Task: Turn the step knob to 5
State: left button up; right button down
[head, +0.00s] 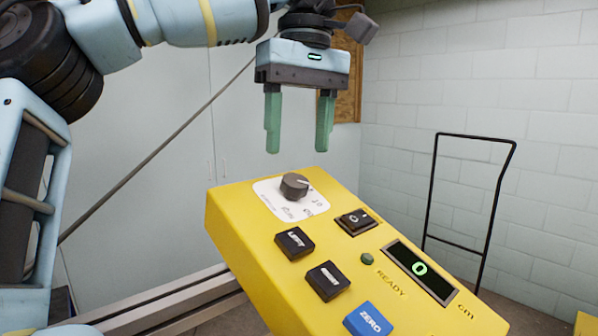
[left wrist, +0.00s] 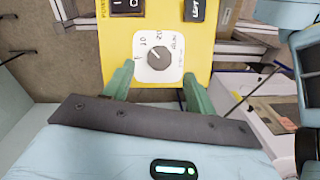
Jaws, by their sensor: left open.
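The step knob (head: 295,186) is a dark grey round knob on a white dial plate (head: 268,197) at the far end of the yellow control panel (head: 232,232). In the left wrist view the knob (left wrist: 158,57) has printed markings around it, among them 10 and 20; which one it points to is too small to tell. My left gripper (head: 298,162) points down above the knob, its green fingers apart and empty. In the left wrist view its fingers (left wrist: 158,76) spread to either side of the dial plate. My right gripper is not in view.
The panel also carries a black switch (head: 357,221), a LIFT button (head: 294,243), another black button (head: 328,280), a blue ZERO button (head: 368,320), a READY lamp (head: 367,259) and a display (head: 419,270) reading 0 cm. A black metal frame (head: 433,187) stands behind.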

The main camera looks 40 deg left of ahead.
aim_at(296, 180)
pick_arm(q)
jog(key=f, duration=0.3)
jog(key=shift+s+f, duration=0.2)
jog(key=shift+a+f+p, duration=0.1)
jog(key=shift+f+p, duration=0.25)
jog(key=shift+f, duration=0.6)
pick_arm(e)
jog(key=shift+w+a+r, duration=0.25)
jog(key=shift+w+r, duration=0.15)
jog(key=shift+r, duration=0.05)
pick_arm(q)
jog(key=c, duration=1)
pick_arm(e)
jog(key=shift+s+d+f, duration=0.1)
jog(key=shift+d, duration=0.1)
